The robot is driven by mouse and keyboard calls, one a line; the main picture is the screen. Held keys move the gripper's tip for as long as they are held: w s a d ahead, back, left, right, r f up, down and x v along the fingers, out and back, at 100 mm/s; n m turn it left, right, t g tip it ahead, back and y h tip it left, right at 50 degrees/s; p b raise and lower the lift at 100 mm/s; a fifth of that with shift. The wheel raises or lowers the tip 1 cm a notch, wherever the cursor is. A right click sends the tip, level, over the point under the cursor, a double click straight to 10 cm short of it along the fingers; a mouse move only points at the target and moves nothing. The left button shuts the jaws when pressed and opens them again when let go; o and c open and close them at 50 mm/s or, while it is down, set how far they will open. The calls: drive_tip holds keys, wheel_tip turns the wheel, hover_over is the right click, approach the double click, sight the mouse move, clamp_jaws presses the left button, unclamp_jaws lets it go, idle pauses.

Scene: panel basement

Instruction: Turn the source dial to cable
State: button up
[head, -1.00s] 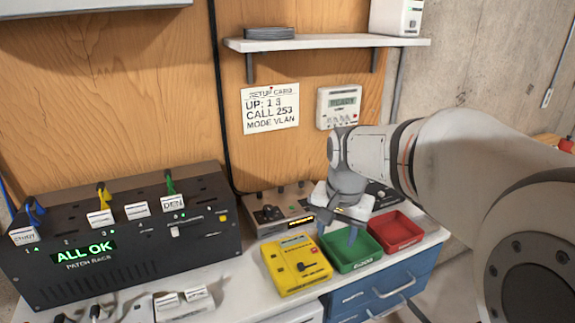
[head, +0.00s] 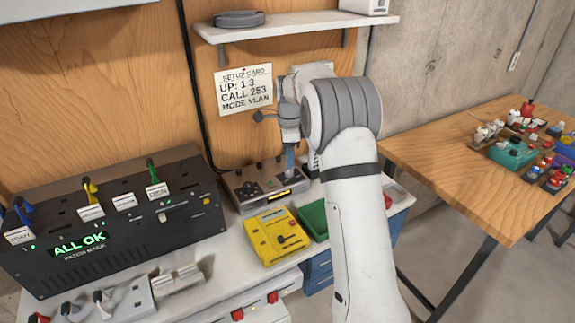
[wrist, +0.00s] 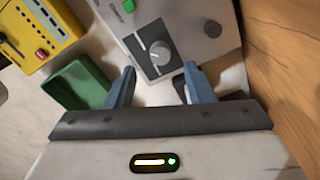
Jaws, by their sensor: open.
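A round grey dial (wrist: 160,53) with a pale pointer mark sits on a black square plate in the wrist view. The plate is on the top of a grey box (head: 240,203). The label text beside it is too small to read, so I cannot tell its setting. My gripper (wrist: 152,88) is open, with its two blue fingers apart and nothing between them; the dial lies just beyond the fingertips. In the head view my gripper (head: 290,160) points down over the box's right end and hides part of it.
A yellow device (head: 276,236) and a green bin (head: 313,220) stand in front of the box. A black patch rack (head: 115,225) is at left. The wooden wall (wrist: 278,60) is close behind, and a shelf (head: 300,27) is above.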

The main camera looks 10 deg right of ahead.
sight(289, 173)
drive_tip(key=shift+f+p, duration=0.4)
drive_tip(key=shift+f, duration=2.15)
drive_tip(key=c, duration=0.9)
drive_tip(key=shift+a, duration=0.15)
drive_tip(key=shift+c, duration=0.4)
